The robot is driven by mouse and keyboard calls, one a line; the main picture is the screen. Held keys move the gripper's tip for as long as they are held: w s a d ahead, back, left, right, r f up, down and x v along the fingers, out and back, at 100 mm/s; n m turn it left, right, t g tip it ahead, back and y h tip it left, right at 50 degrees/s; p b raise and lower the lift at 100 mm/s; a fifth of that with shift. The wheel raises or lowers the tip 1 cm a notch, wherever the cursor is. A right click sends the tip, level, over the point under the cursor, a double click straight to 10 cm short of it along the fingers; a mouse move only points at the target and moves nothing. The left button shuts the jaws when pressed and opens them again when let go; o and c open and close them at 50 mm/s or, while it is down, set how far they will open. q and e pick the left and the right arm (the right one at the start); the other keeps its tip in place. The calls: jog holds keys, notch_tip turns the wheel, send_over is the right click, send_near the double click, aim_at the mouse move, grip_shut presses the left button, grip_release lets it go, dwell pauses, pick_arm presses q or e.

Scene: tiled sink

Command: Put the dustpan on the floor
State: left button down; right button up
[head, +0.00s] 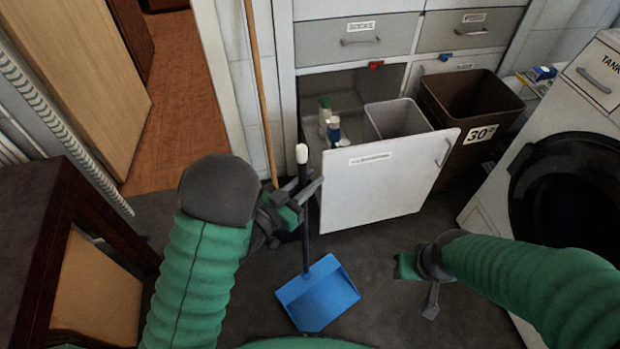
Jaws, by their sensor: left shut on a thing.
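The dustpan (318,293) has a blue pan and a long dark handle with a white tip. It is upright, handle up, with the pan low over the dark grey floor (395,287); I cannot tell whether it touches the floor. My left gripper (300,196) is shut on the dustpan's handle below the white tip. My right gripper (424,283) is to the right of the pan, apart from it, and holds nothing that I can see. Its fingers point down and their gap is unclear.
An open white cabinet door (385,185) stands just behind the dustpan, with bottles (328,118) and a grey bin (398,118) inside. A brown bin (470,105) and a washing machine (575,185) are on the right. A wooden stick (261,90) leans behind my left gripper. Dark furniture (60,240) stands left.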

pick_arm(q)
jog(key=shift+f+b, duration=0.4)
jog(key=shift+f, duration=0.25)
jog(key=c, duration=1.2)
grip_release()
jog(key=shift+c, duration=0.2)
jog(key=shift+f, duration=0.1)
jog(key=p+v, duration=0.5)
jog(key=v, duration=1.2)
